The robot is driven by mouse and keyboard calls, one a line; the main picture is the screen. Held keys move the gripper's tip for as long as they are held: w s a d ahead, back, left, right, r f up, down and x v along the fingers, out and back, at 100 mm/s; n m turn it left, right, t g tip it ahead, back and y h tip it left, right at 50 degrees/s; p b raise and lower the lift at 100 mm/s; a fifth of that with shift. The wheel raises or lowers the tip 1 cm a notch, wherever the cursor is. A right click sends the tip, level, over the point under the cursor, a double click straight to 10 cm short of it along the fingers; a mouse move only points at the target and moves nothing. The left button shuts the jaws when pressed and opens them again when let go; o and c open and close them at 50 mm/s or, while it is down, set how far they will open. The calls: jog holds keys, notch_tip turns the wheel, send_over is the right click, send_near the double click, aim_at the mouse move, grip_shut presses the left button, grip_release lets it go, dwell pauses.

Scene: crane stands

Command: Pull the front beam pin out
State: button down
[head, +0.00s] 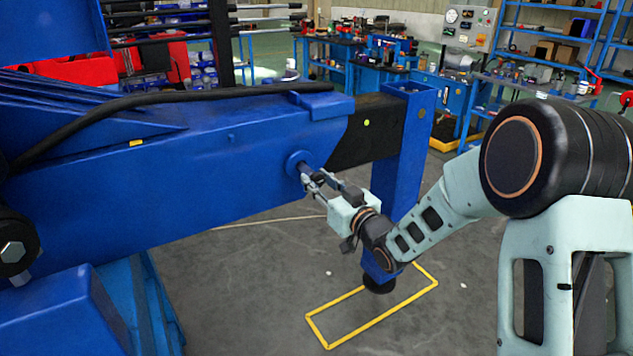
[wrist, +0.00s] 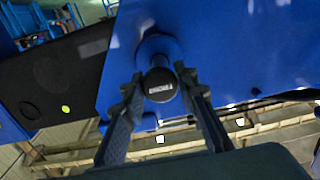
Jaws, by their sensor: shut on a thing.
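The front beam pin (wrist: 160,85) is a dark round-ended pin with a pale label on its end face. It sits in a blue round collar on the side of the blue beam (head: 220,150). In the head view the pin (head: 306,170) shows as a short dark stub at the collar. My gripper (head: 312,184) is at the pin, with its fingers on either side of it. In the wrist view my gripper (wrist: 160,98) is shut on the pin's outer end. How deep the pin sits in the beam is hidden.
A black inner beam (head: 365,132) leads to a blue upright leg (head: 398,150) right of the pin. A yellow floor outline (head: 370,322) surrounds its foot. Workbenches (head: 350,60) and shelves stand behind.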

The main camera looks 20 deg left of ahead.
jog(key=c, duration=1.9)
grip_release()
jog(key=shift+d+f, duration=0.1)
jog(key=shift+f, duration=0.15)
jog(key=shift+c, duration=0.2)
jog(key=o, duration=0.4)
jog(key=shift+s+r, duration=0.1)
jog(key=shift+r, duration=0.1)
jog(key=shift+d, duration=0.1)
jog(key=v, duration=1.2)
jog(key=shift+s, duration=0.1)
